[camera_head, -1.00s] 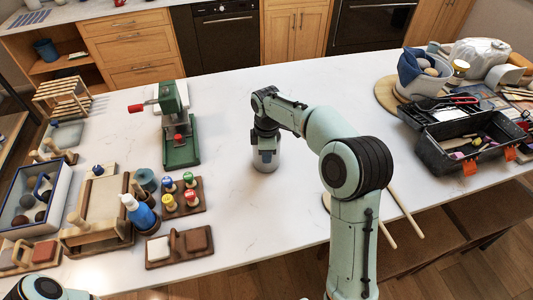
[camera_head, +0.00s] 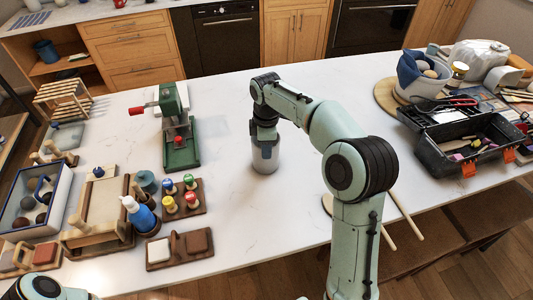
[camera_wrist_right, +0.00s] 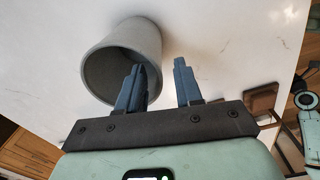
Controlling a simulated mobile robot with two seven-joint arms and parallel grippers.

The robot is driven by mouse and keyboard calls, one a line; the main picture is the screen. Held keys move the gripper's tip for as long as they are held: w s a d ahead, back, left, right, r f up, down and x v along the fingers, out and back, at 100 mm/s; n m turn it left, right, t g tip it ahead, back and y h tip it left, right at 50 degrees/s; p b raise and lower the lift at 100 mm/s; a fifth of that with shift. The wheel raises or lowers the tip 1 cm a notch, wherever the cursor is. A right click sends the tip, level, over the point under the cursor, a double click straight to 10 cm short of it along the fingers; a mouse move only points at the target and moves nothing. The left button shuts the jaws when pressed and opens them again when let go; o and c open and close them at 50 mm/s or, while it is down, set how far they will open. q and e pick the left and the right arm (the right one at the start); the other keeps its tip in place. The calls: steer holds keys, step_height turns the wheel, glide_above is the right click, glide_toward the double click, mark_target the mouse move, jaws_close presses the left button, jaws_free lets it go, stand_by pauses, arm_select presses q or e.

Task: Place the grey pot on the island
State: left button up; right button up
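The grey pot (camera_head: 265,163) stands upright on the white island top (camera_head: 310,215), near its middle. My right gripper (camera_head: 262,143) points down over the pot's near rim. In the right wrist view, the open mouth of the pot (camera_wrist_right: 128,35) faces the camera. There my right gripper (camera_wrist_right: 160,66) has its two blue fingers apart, one in front of the pot's mouth and one outside its wall. The fingers do not look closed on the wall. My left gripper is out of view.
A green press (camera_head: 180,145) stands left of the pot. Farther left are a wooden stamp rack (camera_head: 182,198), a blue bottle (camera_head: 139,214) and a box (camera_head: 35,200). A black toolbox (camera_head: 465,150) is at the right. The island around the pot is clear.

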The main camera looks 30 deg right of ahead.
step_height(320, 180, up, 8)
steer(key=shift+f, duration=0.25)
steer(key=shift+s, duration=0.1)
stand_by(0.4)
